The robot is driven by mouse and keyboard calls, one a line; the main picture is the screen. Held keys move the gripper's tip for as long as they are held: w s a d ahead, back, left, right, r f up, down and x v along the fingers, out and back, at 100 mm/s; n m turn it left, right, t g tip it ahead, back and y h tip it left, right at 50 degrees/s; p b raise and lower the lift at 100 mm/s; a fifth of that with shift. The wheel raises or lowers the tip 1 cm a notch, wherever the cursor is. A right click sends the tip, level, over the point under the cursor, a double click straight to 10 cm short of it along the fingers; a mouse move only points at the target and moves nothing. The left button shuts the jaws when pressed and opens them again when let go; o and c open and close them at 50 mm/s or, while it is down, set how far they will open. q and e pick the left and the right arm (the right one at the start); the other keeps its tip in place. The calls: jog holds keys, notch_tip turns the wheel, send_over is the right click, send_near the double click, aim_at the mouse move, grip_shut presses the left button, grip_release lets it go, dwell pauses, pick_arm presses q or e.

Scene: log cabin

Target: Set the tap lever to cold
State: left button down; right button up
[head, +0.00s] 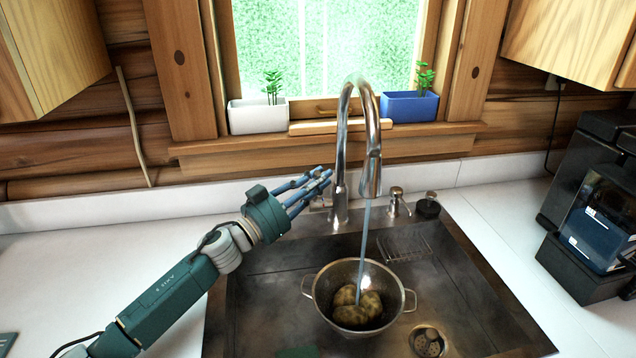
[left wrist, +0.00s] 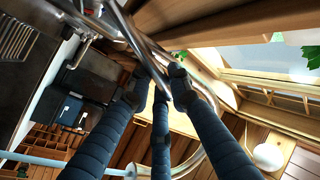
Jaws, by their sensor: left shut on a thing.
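The chrome tap (head: 341,170) stands behind the sink with a tall curved neck. Water runs from its spout into a metal colander (head: 390,287) holding potatoes (head: 357,308). My left gripper (head: 322,178), with dark blue fingers, is at the left side of the tap, just beside its body. A short metal lever (head: 320,204) shows low at the tap's left, partly covered by the fingers. In the left wrist view, the gripper (left wrist: 163,85) has its fingertips closed in around a shiny metal bar (left wrist: 146,55). My right gripper is not in view.
The dark sink (head: 260,300) has a soap pump (head: 397,203) and a black knob (head: 428,207) at its back edge. A white planter (head: 257,117) and a blue planter (head: 409,107) stand on the sill. A coffee machine (head: 597,215) is at right.

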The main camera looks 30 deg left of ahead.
pick_arm(q)
jog(key=c, duration=1.6)
grip_release()
jog(key=v, duration=1.2)
jog(key=shift+f, duration=0.1)
